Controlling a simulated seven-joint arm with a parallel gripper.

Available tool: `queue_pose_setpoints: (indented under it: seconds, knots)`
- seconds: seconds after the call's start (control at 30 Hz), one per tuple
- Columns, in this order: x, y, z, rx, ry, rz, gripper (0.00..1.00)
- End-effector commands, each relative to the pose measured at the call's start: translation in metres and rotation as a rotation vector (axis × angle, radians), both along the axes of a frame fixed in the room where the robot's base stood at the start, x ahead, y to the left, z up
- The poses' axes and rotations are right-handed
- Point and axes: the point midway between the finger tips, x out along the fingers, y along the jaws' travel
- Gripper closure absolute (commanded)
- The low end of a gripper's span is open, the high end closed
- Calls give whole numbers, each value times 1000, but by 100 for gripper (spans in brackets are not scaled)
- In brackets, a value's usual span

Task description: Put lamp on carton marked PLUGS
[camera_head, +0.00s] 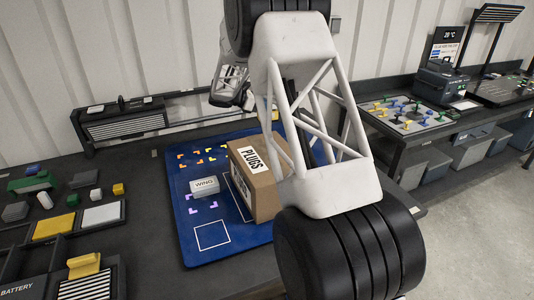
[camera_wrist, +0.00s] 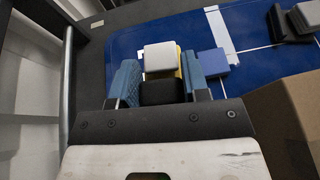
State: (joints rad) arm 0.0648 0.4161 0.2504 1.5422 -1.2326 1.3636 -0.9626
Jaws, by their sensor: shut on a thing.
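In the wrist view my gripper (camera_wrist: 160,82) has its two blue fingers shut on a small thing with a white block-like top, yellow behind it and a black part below. I take this for the lamp (camera_wrist: 160,57). The carton marked PLUGS (camera_head: 262,190) is a brown box with a white label, standing on the blue mat in the head view. Its brown side also shows at the lower right of the wrist view (camera_wrist: 288,118), apart from the held thing. In the head view my arm covers part of the carton, and I cannot make out the fingers or the lamp.
The blue mat (camera_head: 193,235) bears a pale block marked WING (camera_head: 203,186) left of the carton, with coloured corner marks and white outlines. Left of the mat are several small blocks and a tray marked BATTERY (camera_head: 25,285). Another bench with a pegged board (camera_head: 408,112) stands right.

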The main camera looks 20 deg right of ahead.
Motion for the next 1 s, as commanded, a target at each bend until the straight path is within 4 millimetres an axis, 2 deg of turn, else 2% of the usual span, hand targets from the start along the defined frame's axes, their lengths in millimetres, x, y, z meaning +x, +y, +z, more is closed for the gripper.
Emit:
queue_pose_setpoints:
  seconds: [0.4,1.0]
  knots:
    - [-72,44,38,2,-3,20,88]
    - [-186,94,72,2,-2,47,88]
